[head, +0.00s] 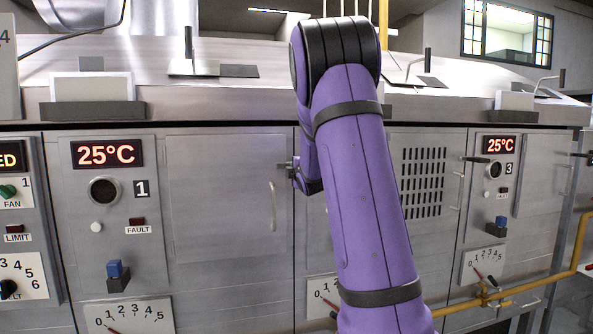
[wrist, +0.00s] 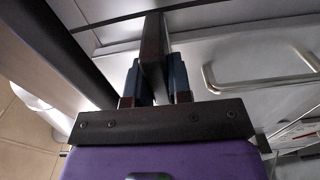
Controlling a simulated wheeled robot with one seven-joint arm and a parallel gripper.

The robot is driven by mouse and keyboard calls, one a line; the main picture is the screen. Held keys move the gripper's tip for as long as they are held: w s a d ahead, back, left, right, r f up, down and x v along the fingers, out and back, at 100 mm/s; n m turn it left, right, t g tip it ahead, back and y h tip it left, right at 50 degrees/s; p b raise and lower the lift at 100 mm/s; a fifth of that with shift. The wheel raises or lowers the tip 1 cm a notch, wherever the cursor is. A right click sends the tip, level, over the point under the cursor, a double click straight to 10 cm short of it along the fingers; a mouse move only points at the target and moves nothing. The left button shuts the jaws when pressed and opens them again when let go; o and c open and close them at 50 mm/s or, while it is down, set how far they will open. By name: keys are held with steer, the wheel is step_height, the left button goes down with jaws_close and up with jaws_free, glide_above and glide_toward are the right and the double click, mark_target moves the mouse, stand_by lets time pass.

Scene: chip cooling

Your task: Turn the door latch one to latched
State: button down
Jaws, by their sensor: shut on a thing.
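The door of unit one (head: 224,198) is a flat grey steel panel that looks closed in the head view. Its door latch (head: 283,164) shows as a small dark piece at the door's right edge, mostly hidden by my purple arm. In the wrist view the latch (wrist: 152,45) is a dark bar between the two blue fingers of my gripper (wrist: 155,88). The fingers are shut on it from both sides. In the head view the fingertips are hidden or too small to make out. The latch's exact angle is hard to tell.
A curved door handle (head: 273,206) sits just below the latch; it also shows in the wrist view (wrist: 262,72). Unit one's panel has a 25°C display (head: 106,153) and a blue switch (head: 115,270). A yellow pipe (head: 520,290) runs at the lower right.

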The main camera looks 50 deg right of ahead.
stand_by(0.4)
steer(key=c, duration=1)
jaws_free()
steer(key=shift+c, duration=0.2)
steer(key=v, duration=1)
steer(key=shift+s+a, duration=0.2)
steer(key=shift+s, duration=0.15)
